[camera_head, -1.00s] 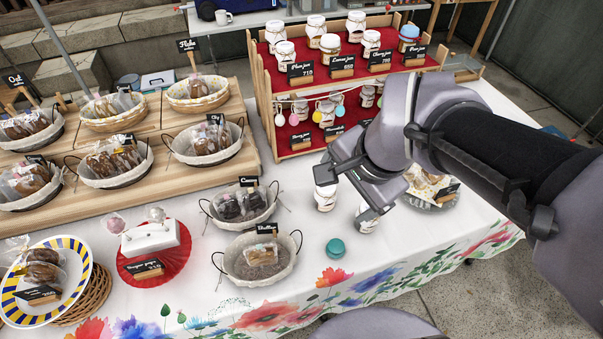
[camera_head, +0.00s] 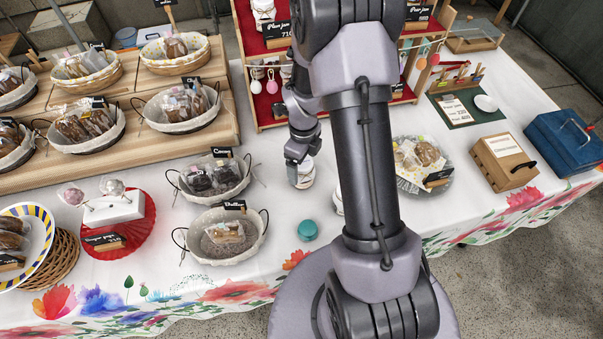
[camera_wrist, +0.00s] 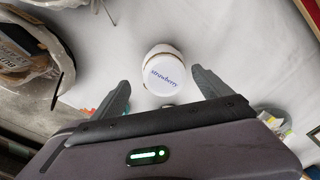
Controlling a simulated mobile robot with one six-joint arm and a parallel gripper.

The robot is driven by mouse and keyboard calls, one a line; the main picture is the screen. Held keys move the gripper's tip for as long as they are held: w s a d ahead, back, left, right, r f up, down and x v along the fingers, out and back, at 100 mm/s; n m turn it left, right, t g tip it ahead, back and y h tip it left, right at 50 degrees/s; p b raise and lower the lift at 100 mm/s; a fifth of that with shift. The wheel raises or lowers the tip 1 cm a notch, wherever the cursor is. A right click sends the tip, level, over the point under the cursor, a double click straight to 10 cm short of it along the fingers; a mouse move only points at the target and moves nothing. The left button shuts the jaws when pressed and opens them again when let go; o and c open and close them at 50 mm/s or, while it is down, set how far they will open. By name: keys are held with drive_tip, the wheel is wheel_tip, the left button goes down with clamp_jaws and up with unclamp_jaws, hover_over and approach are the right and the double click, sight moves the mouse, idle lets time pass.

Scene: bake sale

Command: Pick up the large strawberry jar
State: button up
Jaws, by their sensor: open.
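A jar with a white lid reading "strawberry" (camera_wrist: 164,74) stands on the white cloth, seen from above in the wrist view. My gripper (camera_wrist: 160,88) is open, with one finger on each side of the lid in the picture and nothing held. In the head view, my gripper (camera_head: 303,147) is close over a white-lidded jar (camera_head: 302,177), which it partly covers; this looks like the same jar. A second jar (camera_head: 337,202) beside it is mostly hidden by my arm. Whether the fingers touch the jar cannot be told.
A teal-lidded jar (camera_head: 307,230) stands nearer the table's front. Lined baskets (camera_head: 226,250) are to the left. A wooden jar rack (camera_head: 262,100) is behind. A plate of baked goods (camera_head: 412,185) is to the right. Bare cloth lies around the jars.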

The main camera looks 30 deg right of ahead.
drive_tip(key=f, duration=0.1)
drive_tip(key=f+b, duration=0.1)
drive_tip(key=f, duration=0.1)
drive_tip(key=w+f+b, duration=0.1)
drive_tip(key=f, duration=0.1)
drive_tip(key=shift+d+f, duration=0.25)
drive_tip(key=shift+r, duration=0.15)
clamp_jaws()
